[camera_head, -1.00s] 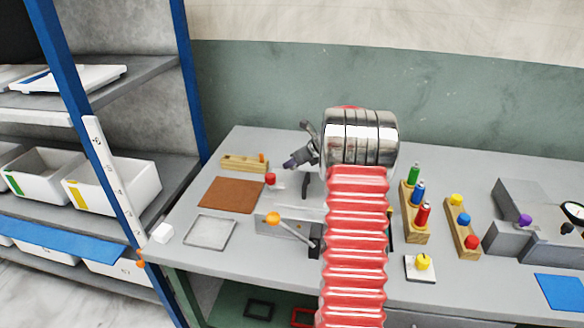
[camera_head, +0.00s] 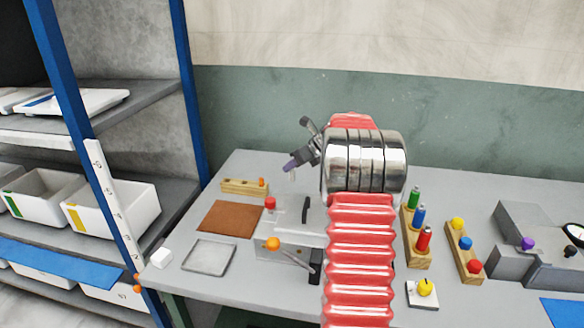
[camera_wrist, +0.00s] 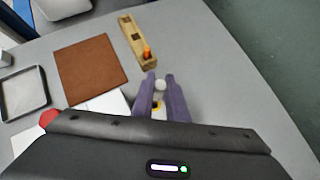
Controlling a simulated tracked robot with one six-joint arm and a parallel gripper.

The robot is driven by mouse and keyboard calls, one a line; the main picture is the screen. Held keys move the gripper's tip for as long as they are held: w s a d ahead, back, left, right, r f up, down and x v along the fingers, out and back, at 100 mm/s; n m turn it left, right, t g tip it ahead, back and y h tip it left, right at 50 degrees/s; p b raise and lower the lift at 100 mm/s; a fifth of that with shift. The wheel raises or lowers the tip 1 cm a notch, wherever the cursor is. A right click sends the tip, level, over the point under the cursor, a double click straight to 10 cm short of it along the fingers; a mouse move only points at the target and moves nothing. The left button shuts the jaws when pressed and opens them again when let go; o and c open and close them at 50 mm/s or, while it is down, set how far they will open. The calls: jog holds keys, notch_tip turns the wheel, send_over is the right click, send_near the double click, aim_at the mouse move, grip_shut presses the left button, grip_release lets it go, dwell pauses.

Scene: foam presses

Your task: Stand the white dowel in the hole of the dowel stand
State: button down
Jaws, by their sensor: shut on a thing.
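My gripper (camera_head: 291,165) has purple fingers and is shut on the white dowel (camera_wrist: 160,86). Its pale round end shows between the fingertips in the wrist view, and a thin pale piece hangs below them in the head view. Most of its length is hidden, so its tilt is unclear. The dowel stand appears to be the long wooden block (camera_head: 240,188) at the back left of the bench. In the wrist view this block (camera_wrist: 131,36) has dark square openings and an orange peg (camera_wrist: 147,52) at its near end. My fingertips appear just short of that end, apart from it.
A brown mat (camera_head: 229,219), a grey tray (camera_head: 209,255) and a device with a red knob (camera_head: 269,203) and an orange ball-ended lever (camera_head: 272,243) lie nearby. Wooden blocks with coloured pegs (camera_head: 417,240) stand right of my arm. A blue-posted shelf (camera_head: 188,90) borders the left.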

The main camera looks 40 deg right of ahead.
jog(key=w+a+f, duration=0.1)
jog(key=w+a, duration=0.2)
jog(key=a, duration=0.8)
jog(key=w+a, duration=0.2)
jog(key=a, duration=0.8)
jog(key=s+a+f, duration=0.2)
jog(key=s+a, duration=0.1)
jog(key=a, duration=0.5)
jog(key=s+a+f, duration=0.2)
jog(key=s+a, duration=0.2)
jog(key=a, duration=0.5)
jog(key=shift+f+m+h, duration=0.15)
jog(key=shift+m+h, duration=0.15)
jog(key=shift+m, duration=0.1)
jog(key=shift+w, duration=0.1)
